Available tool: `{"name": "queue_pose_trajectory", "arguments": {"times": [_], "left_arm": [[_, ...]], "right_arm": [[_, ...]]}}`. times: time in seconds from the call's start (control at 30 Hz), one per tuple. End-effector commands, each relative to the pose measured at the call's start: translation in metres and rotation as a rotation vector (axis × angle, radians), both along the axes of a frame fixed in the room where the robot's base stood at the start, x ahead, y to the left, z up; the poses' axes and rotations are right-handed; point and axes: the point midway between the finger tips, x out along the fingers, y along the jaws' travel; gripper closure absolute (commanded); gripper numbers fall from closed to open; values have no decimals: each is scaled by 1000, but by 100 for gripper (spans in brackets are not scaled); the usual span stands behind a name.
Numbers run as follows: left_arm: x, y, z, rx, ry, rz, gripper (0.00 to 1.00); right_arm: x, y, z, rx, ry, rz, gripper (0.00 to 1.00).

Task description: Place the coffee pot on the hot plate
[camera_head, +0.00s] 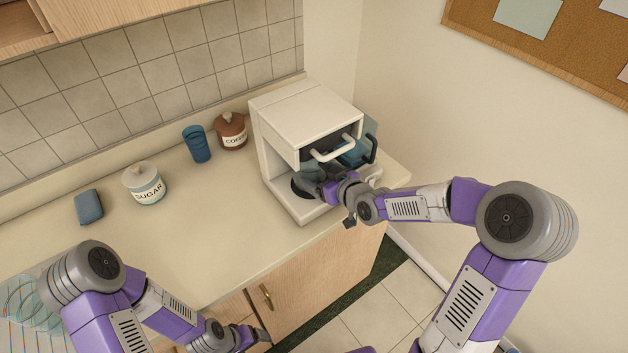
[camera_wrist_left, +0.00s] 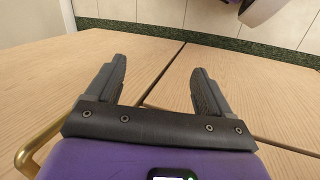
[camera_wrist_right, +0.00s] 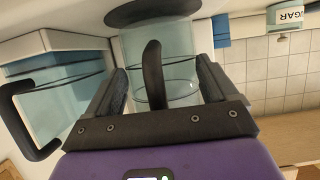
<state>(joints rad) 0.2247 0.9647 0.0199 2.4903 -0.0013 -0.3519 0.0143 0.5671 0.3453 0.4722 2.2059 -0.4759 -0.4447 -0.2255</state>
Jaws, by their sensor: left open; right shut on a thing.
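The white coffee maker (camera_head: 290,115) stands at the counter's right end. Its dark round hot plate (camera_head: 300,188) shows low at its front; a dark disc also shows in the right wrist view (camera_wrist_right: 150,10). My right gripper (camera_wrist_right: 163,75) is shut on the clear glass coffee pot (camera_wrist_right: 180,85), whose black handle (camera_wrist_right: 153,75) lies between the fingers. In the head view this gripper hides most of the pot at the hot plate. I cannot tell whether the pot touches the plate. My left gripper (camera_wrist_left: 155,75) is open and empty in front of the cabinet doors.
A bluish clear container with a black handle (camera_wrist_right: 20,100) is beside the held pot. A blue cup (camera_head: 197,145), coffee jar (camera_head: 231,132), sugar jar (camera_head: 144,184) and blue object (camera_head: 88,207) stand left of the machine. The counter front (camera_head: 220,235) is clear.

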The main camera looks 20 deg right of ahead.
Motion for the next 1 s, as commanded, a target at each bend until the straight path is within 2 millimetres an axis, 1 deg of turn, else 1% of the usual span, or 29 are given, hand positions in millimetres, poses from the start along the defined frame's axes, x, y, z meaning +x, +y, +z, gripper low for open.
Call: {"name": "queue_pose_trajectory", "arguments": {"times": [0.03,0.07,0.3,0.47,0.5,0.57,0.77,0.9,1.0], "left_arm": [[0,0,-8,0,0,0,19],[0,0,-9,0,0,0,19],[0,0,-6,0,0,0,19],[0,0,-12,0,0,0,19],[0,0,-10,0,0,0,19],[0,0,-10,0,0,0,19],[0,0,-10,0,0,0,19],[0,0,-4,0,0,0,19],[0,0,-1,0,0,0,19]], "right_arm": [[-1,-3,-10,0,-2,-5,49],[-1,-3,-11,-1,-2,-6,49],[-1,-3,-9,-1,-3,-7,49],[-1,-3,-14,-1,-4,-6,49],[-1,-3,-13,-1,-2,-6,8],[-1,-3,-13,-1,-2,-6,0],[-1,-3,-13,-1,-2,-6,0],[-1,-4,-7,0,-2,-6,0],[-15,-11,-1,-3,-3,-10,0]]}}
